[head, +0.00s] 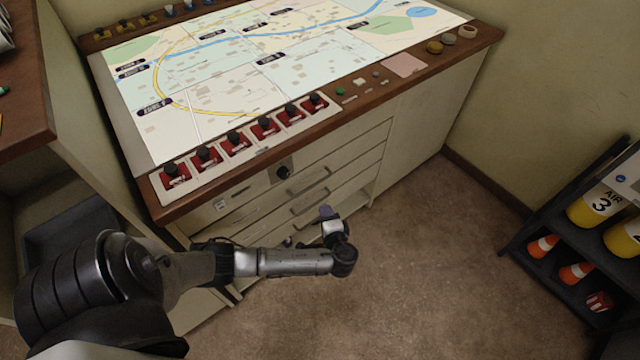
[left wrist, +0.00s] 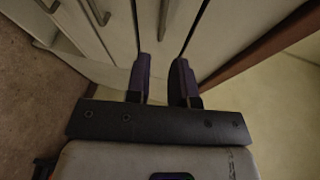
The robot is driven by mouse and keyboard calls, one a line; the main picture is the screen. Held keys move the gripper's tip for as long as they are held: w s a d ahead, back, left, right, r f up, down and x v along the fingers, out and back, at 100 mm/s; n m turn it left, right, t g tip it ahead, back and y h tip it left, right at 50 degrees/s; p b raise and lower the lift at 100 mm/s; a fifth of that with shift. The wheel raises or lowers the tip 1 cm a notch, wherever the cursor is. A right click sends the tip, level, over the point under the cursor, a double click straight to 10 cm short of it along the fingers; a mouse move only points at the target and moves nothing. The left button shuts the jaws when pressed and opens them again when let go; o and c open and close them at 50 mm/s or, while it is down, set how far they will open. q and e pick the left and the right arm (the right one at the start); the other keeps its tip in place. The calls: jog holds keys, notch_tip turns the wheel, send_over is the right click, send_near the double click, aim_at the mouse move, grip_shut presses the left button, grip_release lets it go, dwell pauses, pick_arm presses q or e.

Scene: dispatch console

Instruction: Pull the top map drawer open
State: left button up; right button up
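The map console has a cream front with stacked drawers. The top map drawer's bar handle (head: 308,180) shows in the head view, with a second handle (head: 310,203) below it. My left gripper (head: 326,213) has purple fingers and is up by the drawer fronts, its body partly covering the lower ones. In the left wrist view, the gripper (left wrist: 161,82) is open, with an empty gap between its fingers. The top drawer handle (left wrist: 166,14) lies ahead in line with that gap; contact is not visible. The top drawer looks shut. My right gripper is not in view.
A wooden edge (head: 420,75) borders the console top, which carries the map (head: 270,65) and several red lever switches (head: 235,143). A black rack (head: 570,235) with cones and yellow cylinders stands at the right. The carpet (head: 430,260) between is clear.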

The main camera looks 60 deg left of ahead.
aim_at(314, 184)
pick_arm(q)
jog(key=shift+n, duration=0.5)
jog(key=shift+r+b+x, duration=0.2)
jog(key=shift+b+x, duration=2.1)
jog(key=shift+x, duration=4.45)
jog(key=shift+s+a, duration=0.15)
jog(key=shift+s, duration=0.05)
grip_shut()
